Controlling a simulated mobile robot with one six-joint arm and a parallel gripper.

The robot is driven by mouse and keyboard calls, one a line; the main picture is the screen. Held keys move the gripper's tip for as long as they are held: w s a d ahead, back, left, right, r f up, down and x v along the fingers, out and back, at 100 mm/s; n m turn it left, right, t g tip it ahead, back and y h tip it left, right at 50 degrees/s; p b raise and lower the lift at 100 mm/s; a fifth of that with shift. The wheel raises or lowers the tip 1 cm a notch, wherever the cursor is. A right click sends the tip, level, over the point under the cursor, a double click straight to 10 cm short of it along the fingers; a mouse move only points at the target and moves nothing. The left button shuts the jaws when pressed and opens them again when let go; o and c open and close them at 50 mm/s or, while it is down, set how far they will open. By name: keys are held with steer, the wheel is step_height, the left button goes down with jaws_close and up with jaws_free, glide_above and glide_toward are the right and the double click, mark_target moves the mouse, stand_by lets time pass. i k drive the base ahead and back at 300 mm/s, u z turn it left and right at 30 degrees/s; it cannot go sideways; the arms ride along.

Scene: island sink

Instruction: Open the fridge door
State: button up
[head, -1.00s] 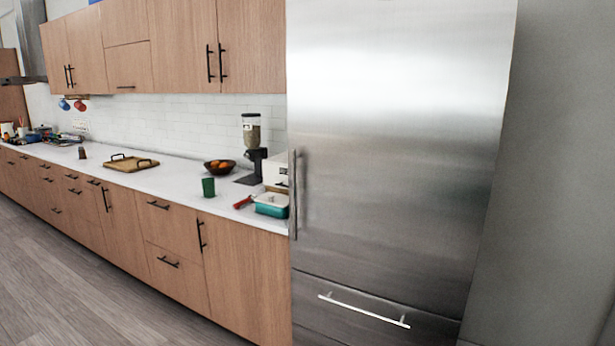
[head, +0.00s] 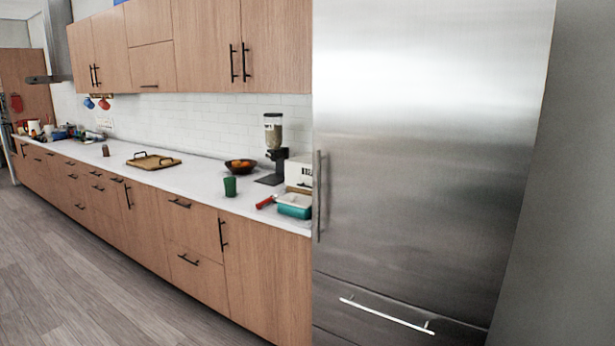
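The fridge (head: 425,150) is a tall stainless steel unit at the right of the head view. Its large upper door is shut. A vertical bar handle (head: 318,196) runs along the left edge of that door. Below it is a shut lower drawer with a bright horizontal handle (head: 386,315). My gripper is not in the head view, so its state and its distance from the handle do not show.
A white counter (head: 200,180) over wooden cabinets runs left from the fridge. Near the fridge stand a teal container (head: 294,211), a green cup (head: 230,187), a fruit bowl (head: 240,166) and a dispenser (head: 273,145). The wooden floor (head: 80,285) at left is clear.

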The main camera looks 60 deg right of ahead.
mark_target(425, 113)
steer(key=i, duration=0.9)
steer(key=z, duration=0.05)
